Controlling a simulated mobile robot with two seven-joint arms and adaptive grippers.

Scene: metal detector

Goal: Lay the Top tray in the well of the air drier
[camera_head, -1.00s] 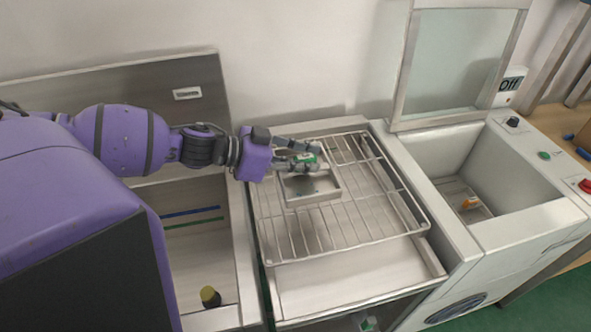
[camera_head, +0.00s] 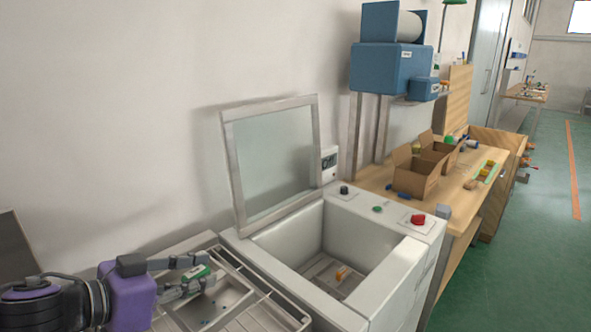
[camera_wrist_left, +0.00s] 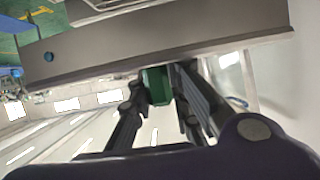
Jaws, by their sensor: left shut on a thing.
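My left gripper (camera_head: 192,275) is shut on the green-tabbed edge of a shallow grey metal tray (camera_head: 222,305), which I take to be the Top tray. The tray is over the wire rack, at the bottom left of the head view; whether it touches the rack cannot be told. In the left wrist view, the tray's wall (camera_wrist_left: 190,38) spans the top, with the green tab (camera_wrist_left: 156,84) between the fingers. The air drier (camera_head: 405,262) stands to the right, its glass lid (camera_head: 272,160) raised and its deep well open. My right gripper is not in view.
The rack (camera_head: 285,312) adjoins the drier's left wall. A red button (camera_head: 417,219) is on the drier's rim. Cardboard boxes (camera_head: 412,178) stand on the wooden bench behind.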

